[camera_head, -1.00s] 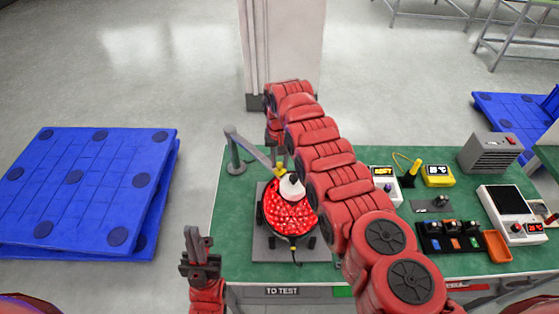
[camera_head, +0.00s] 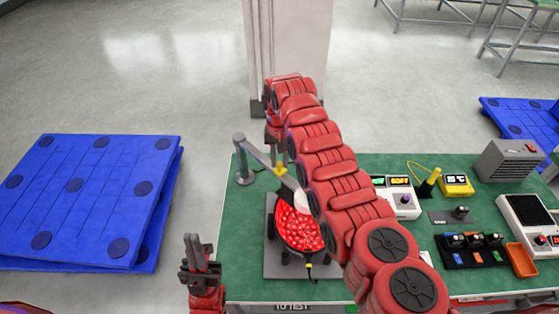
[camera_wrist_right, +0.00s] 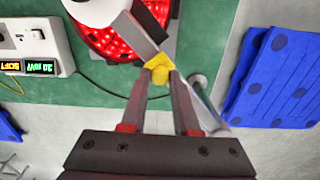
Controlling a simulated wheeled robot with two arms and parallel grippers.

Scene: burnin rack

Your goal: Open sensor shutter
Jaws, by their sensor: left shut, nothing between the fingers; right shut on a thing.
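A round fixture with a red-lit face (camera_head: 295,232) stands on a grey plate at the left of the green bench. A white round head (camera_head: 303,202) sits over it, on a grey arm (camera_head: 255,152) that runs to a post. A yellow tab (camera_head: 281,169) is on this arm; which part is the shutter I cannot tell for sure. My right gripper (camera_wrist_right: 161,76) is shut on the yellow tab, also seen in the wrist view (camera_wrist_right: 160,73). My right arm hides part of the fixture and head. My left gripper (camera_head: 202,248) is shut and empty, left of the bench.
Several devices stand at the bench's right: a white meter (camera_head: 402,199), a yellow box (camera_head: 457,184), a black switch block (camera_head: 470,250), an orange tray (camera_head: 521,259) and a grey box (camera_head: 508,160). Blue pallets (camera_head: 85,200) lie on the floor at left. A pillar (camera_head: 287,50) stands behind.

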